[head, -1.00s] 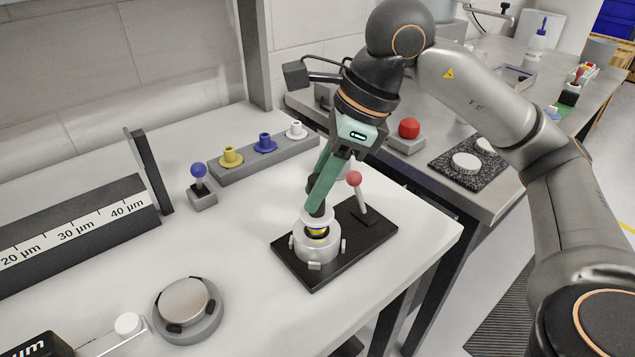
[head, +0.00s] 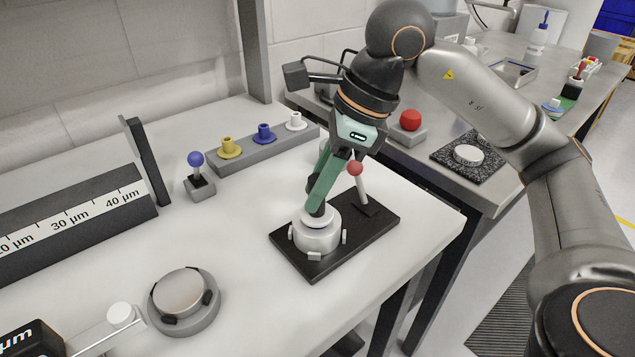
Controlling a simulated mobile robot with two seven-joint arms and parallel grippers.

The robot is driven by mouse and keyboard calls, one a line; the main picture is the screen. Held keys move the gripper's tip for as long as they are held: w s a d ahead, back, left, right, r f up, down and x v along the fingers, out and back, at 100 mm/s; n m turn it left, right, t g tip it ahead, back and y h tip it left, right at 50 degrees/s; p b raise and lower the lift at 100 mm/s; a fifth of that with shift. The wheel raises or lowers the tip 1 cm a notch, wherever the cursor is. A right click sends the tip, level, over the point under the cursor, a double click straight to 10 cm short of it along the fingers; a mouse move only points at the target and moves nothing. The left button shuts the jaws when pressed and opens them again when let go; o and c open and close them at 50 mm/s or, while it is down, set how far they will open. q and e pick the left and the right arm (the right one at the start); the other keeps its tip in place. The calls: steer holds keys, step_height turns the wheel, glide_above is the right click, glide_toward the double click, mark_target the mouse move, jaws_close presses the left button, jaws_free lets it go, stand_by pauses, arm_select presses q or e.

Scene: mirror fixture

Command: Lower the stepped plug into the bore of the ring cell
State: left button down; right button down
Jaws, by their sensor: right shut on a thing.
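The ring cell (head: 317,240) is a pale round body with small lugs around it, standing on a black base plate (head: 372,232). The stepped plug (head: 319,219) shows as a white flange with a dark knob above it. It sits upright at the top of the ring cell, with no gap visible between them. Its lower part is hidden, inside or behind the cell's rim. My right gripper (head: 317,206), with green fingers, comes down from above and is shut on the plug's knob. My left gripper is out of view.
A red-knobbed lever (head: 356,170) stands on the base plate, close behind the gripper. A grey rack with yellow, blue and white plugs (head: 264,137) and a blue-knobbed switch (head: 197,172) stand behind left. A round grey dish (head: 184,300) is front left.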

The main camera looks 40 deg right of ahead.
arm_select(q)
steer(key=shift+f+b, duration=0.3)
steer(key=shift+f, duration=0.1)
arm_select(e)
steer(key=shift+f, duration=0.4)
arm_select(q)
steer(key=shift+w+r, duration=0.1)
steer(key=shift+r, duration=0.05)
arm_select(e)
steer(key=c, duration=0.6)
jaws_free()
steer(key=shift+v, duration=0.8)
arm_select(q)
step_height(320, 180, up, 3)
steer(key=p, duration=0.2)
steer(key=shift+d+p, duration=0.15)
steer(key=shift+p, duration=0.25)
arm_select(e)
steer(key=v, duration=1.1)
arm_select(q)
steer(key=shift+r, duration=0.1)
arm_select(e)
steer(key=shift+s+f, duration=0.1)
